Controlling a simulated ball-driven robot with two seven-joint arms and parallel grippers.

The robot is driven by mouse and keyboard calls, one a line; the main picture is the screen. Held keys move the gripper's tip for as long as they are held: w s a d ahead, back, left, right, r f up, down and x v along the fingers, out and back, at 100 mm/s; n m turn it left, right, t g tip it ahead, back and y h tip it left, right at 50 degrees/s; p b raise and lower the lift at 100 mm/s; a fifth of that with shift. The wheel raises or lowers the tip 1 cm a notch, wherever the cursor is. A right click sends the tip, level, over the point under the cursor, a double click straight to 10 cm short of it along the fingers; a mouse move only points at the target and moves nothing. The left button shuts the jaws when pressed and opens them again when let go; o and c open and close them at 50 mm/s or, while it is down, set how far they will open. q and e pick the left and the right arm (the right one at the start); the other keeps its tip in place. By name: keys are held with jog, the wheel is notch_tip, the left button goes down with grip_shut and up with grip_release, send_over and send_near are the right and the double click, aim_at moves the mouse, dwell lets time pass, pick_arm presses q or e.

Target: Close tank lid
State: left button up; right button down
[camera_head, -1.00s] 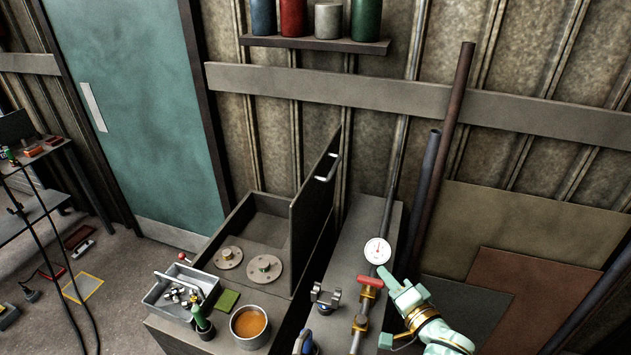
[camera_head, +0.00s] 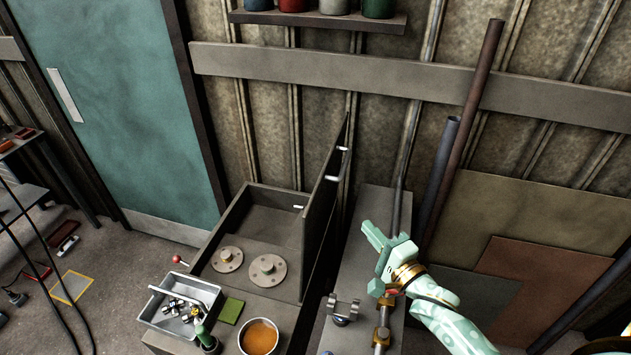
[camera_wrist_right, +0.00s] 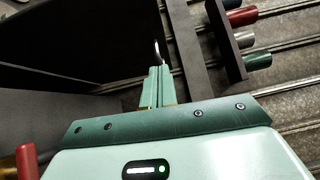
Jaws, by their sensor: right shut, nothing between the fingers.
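The tank (camera_head: 222,232) is an open grey box on the bench. Its lid (camera_head: 322,207) is a dark flat panel standing nearly upright along the tank's right side, with small light handle parts (camera_head: 332,178) on it. My right gripper (camera_head: 368,236) is shut and empty. It is to the right of the lid and apart from it, above the neighbouring bench. In the right wrist view the shut fingers (camera_wrist_right: 158,72) point towards a curved metal handle (camera_wrist_right: 156,50) beside a dark panel. Whether they touch it cannot be told. My left gripper is not in view.
Two round flanged discs (camera_head: 267,269) sit in the tank area. A metal tray of small parts (camera_head: 178,305), a green pad (camera_head: 230,310) and an amber-filled bowl (camera_head: 259,338) stand in front. Pipes (camera_head: 470,120) lean on the wall at right. A shelf (camera_head: 316,20) holds cans.

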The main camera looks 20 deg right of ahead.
jog(key=w, duration=0.2)
send_near(320, 186)
jog(key=d, duration=0.3)
jog(key=w+a, duration=0.2)
jog(key=w, duration=0.1)
jog(key=w+p, duration=0.1)
jog(key=w, duration=0.1)
jog(key=shift+a+r, duration=0.1)
jog(key=shift+a, duration=0.3)
jog(key=shift+w+a, duration=0.15)
jog(key=shift+a, duration=0.15)
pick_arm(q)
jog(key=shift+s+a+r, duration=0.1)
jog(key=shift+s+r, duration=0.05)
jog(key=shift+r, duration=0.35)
pick_arm(e)
jog(key=shift+w+a, duration=0.2)
jog(key=shift+w, duration=0.05)
